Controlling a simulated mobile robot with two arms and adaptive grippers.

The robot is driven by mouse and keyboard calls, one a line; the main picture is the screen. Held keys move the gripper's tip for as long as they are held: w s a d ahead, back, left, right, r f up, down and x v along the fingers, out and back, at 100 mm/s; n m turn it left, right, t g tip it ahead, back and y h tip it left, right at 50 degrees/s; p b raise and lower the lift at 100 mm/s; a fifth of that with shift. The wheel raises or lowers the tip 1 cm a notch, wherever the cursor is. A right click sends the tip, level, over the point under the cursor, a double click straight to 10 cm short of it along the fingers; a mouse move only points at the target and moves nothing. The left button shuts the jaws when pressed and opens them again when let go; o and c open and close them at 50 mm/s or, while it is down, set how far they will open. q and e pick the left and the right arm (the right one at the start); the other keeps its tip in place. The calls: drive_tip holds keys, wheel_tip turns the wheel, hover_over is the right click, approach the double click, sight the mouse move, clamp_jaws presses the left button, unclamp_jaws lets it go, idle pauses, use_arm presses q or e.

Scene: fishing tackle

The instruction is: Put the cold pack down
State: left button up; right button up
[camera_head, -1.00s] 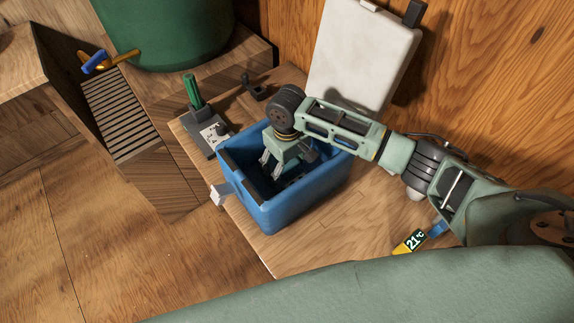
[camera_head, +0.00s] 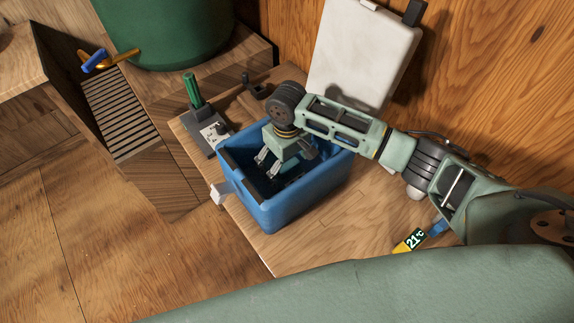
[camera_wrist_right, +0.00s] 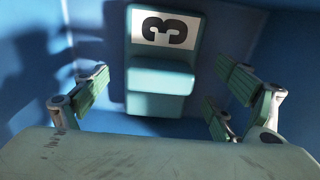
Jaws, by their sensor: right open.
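A teal block with a black 3 on a white label, which looks like the cold pack (camera_wrist_right: 160,78), rests inside the blue box in the right wrist view. In the head view the box wall and my gripper hide it. My right gripper (camera_head: 266,165) is inside the mouth of the blue box (camera_head: 290,210), pointing down. Its fingers are open, spread on either side of the block in the wrist view (camera_wrist_right: 160,98), with gaps between them and the block. My left gripper is not in view.
A white lid-like panel (camera_head: 360,55) leans on the wooden wall behind the box. A green-handled tool (camera_head: 194,92) stands on a dark base left of the box. A large green tub (camera_head: 165,30) is at the back left.

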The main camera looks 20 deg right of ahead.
sight(287, 163)
wheel_tip(287, 163, up, 11)
drive_tip(key=shift+r+b, duration=0.2)
drive_tip(key=shift+b, duration=0.15)
idle(1.2)
